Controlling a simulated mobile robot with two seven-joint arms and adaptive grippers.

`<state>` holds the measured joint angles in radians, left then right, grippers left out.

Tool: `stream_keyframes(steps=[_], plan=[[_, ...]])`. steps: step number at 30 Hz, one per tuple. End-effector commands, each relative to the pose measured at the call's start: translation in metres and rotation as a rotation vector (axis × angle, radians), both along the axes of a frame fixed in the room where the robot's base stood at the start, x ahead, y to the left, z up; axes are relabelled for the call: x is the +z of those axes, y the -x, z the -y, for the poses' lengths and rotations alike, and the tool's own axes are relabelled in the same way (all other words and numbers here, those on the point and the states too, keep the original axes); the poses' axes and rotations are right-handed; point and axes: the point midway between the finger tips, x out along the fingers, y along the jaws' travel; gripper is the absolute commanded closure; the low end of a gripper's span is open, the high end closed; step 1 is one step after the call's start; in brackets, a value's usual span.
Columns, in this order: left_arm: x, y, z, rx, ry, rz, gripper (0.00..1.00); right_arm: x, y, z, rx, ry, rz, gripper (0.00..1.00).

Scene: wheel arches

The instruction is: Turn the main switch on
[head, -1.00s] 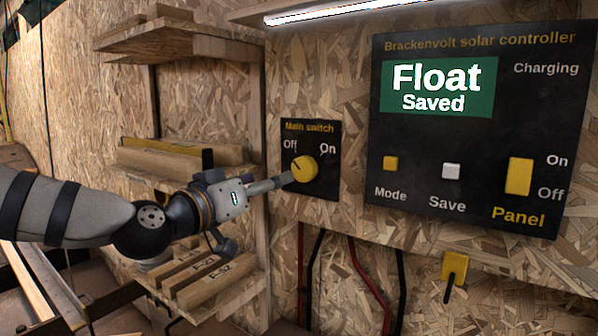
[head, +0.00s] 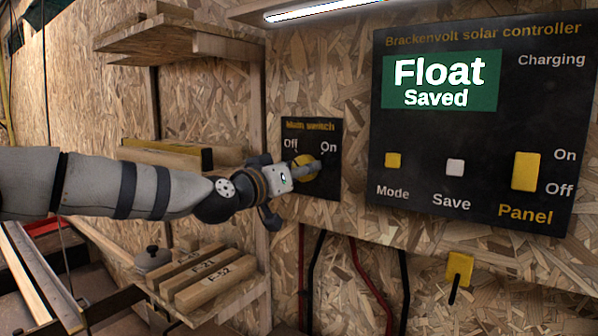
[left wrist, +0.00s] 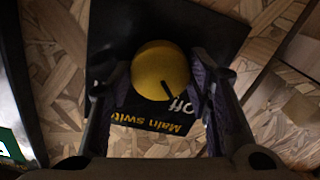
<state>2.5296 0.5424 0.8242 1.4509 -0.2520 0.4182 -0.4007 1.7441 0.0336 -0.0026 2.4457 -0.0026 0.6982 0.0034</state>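The main switch is a round yellow knob (head: 301,160) on a black plate (head: 325,130) on the wooden wall, with Off at its upper left and On at its upper right. My left gripper (head: 312,171) is in front of the knob and partly hides it in the head view. In the left wrist view the knob (left wrist: 160,68) lies between the two spread fingers, and its dark pointer line points toward the Off label (left wrist: 178,103). The fingers are close to the knob's sides; I cannot tell whether they touch it. My right gripper is not in view.
A solar controller panel (head: 480,130) reads Float, Saved, with Mode, Save and Panel controls, right of the switch. Wooden shelves (head: 180,45) stand at the left, with labelled wooden blocks (head: 215,280) on the lower one. Cables (head: 365,280) run down below the switch.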

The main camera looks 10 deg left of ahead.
Motion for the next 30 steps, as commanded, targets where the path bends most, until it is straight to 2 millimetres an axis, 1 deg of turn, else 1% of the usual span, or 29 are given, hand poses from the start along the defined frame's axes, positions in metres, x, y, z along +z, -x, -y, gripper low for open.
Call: stream_keyframes(steps=[1,2,8,14,20,30], plan=[[0.000,0.000,0.000,0.000,0.000,0.000,0.80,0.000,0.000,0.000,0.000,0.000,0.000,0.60],[0.000,0.000,0.000,0.000,0.000,0.000,0.82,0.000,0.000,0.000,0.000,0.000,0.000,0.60],[0.000,0.000,0.000,0.000,-0.008,0.004,0.82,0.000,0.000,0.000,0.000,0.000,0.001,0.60],[0.002,0.001,0.000,-0.001,-0.072,0.030,0.82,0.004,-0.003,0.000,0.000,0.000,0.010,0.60],[0.003,0.001,0.001,-0.002,-0.209,0.088,0.82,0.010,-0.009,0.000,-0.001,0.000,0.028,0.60],[0.004,0.001,0.001,-0.002,-0.508,0.211,0.82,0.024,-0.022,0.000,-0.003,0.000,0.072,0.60]])
